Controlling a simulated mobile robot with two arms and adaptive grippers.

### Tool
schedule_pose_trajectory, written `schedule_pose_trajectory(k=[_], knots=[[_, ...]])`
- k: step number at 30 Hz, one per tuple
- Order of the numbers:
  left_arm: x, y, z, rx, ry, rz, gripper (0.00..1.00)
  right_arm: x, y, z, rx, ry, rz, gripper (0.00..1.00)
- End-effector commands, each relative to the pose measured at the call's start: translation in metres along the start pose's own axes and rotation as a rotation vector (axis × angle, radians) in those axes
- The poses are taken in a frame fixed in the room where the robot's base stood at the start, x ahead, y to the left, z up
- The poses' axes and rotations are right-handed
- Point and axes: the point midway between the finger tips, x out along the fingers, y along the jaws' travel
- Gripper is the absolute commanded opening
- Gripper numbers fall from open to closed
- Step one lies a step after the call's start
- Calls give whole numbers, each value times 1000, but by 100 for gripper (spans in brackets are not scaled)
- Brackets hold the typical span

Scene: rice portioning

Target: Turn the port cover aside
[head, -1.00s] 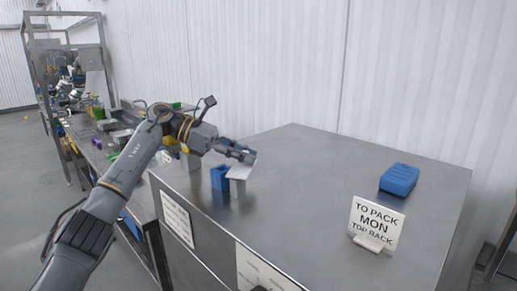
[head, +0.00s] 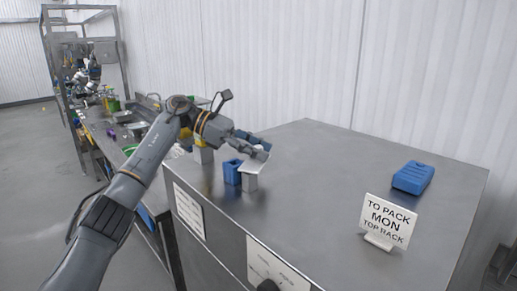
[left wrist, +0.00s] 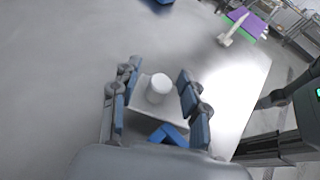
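The port cover, a flat pale grey plate (head: 254,167) with a round white knob (left wrist: 158,87), sits on top of a short grey block (head: 250,183) on the metal counter. A blue open box (head: 232,172) stands right beside it, and a blue piece shows below the plate in the left wrist view (left wrist: 168,135). My left gripper (head: 262,148) is over the plate. In the left wrist view its fingers are spread on both sides of the knob, with gaps to it. My right gripper is not in view.
A sign reading "TO PACK MON TOP RACK" (head: 387,222) and a blue block (head: 412,177) stand on the right of the counter (head: 320,190). The middle is clear. A cluttered workbench and shelf rack (head: 80,45) are at the back left.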

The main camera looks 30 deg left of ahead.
Motion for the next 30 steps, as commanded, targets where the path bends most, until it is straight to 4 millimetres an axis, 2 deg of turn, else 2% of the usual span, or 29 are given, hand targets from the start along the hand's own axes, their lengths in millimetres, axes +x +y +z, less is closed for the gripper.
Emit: schedule_pose_trajectory(k=[5, 8, 18, 21, 30], knots=[[-3, 0, 0, -1, 1, 1, 45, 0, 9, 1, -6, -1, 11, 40], [-14, 1, 0, -1, 0, 3, 45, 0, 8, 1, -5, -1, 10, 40], [-88, 1, 1, -2, -3, 3, 45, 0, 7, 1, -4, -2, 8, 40], [-102, 1, 1, -1, -1, 3, 45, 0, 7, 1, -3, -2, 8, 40], [-120, 0, 0, 0, 0, -1, 45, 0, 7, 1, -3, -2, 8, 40]])
